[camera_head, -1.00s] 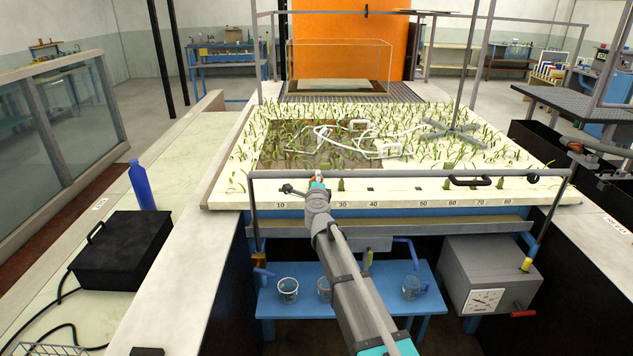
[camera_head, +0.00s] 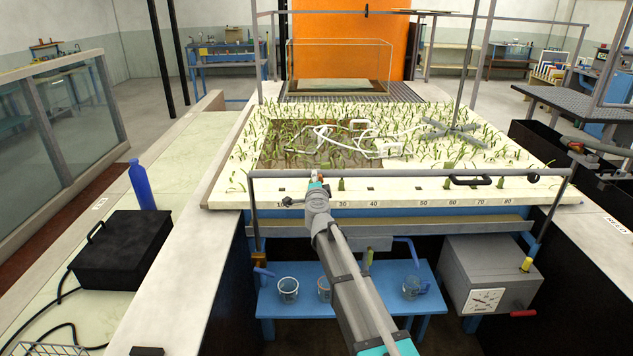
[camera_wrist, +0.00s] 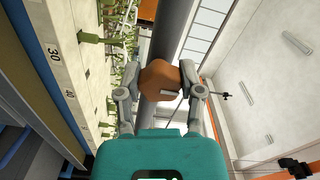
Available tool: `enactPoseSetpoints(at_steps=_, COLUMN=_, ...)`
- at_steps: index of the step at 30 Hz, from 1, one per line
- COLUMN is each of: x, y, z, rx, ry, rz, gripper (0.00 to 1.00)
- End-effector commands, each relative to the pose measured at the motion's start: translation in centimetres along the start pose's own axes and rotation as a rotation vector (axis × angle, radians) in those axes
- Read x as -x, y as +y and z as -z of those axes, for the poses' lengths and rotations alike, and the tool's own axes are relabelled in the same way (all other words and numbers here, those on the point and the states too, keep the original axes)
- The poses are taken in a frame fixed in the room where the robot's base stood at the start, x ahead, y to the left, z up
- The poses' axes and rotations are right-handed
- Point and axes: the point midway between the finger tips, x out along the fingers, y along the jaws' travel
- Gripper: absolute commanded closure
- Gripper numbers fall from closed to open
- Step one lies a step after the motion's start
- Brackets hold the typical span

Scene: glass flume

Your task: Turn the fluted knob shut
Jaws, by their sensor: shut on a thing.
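An orange-brown knob (camera_wrist: 160,80) sits between the two grey fingers of my gripper (camera_wrist: 160,92) in the wrist view. The fingers press on it from both sides, so my gripper is shut on it. The knob stands in front of a thick grey rail. In the head view my gripper (camera_head: 317,177) reaches the rail at the front edge of the planted bed, and only a small orange bit of the knob (camera_head: 318,172) shows there.
The grey rail (camera_head: 420,173) runs across the front of the planted bed (camera_head: 350,197), above its numbered edge. A black handle (camera_head: 470,181) is on the right. Below are a blue bench (camera_head: 350,310) with glass vessels and a grey box with a dial (camera_head: 490,275).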

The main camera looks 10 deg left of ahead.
Motion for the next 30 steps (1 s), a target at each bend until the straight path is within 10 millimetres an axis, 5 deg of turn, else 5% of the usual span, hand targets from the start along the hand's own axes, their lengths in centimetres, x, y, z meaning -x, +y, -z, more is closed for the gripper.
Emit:
enactPoseSetpoints(at_steps=6, x=-0.02, y=-0.01, z=-0.02, rx=0.002, ry=-0.001, rz=0.000, gripper=0.99)
enactPoseSetpoints(at_steps=7, x=-0.02, y=-0.01, z=-0.02, rx=0.002, ry=-0.001, rz=0.000, gripper=0.47)
enactPoseSetpoints(at_steps=12, x=-0.02, y=-0.01, z=-0.02, rx=0.001, ry=0.000, rz=0.000, gripper=0.16)
enactPoseSetpoints(at_steps=30, x=0.91, y=0.00, z=0.01, rx=0.000, ry=0.000, rz=0.000, gripper=0.16)
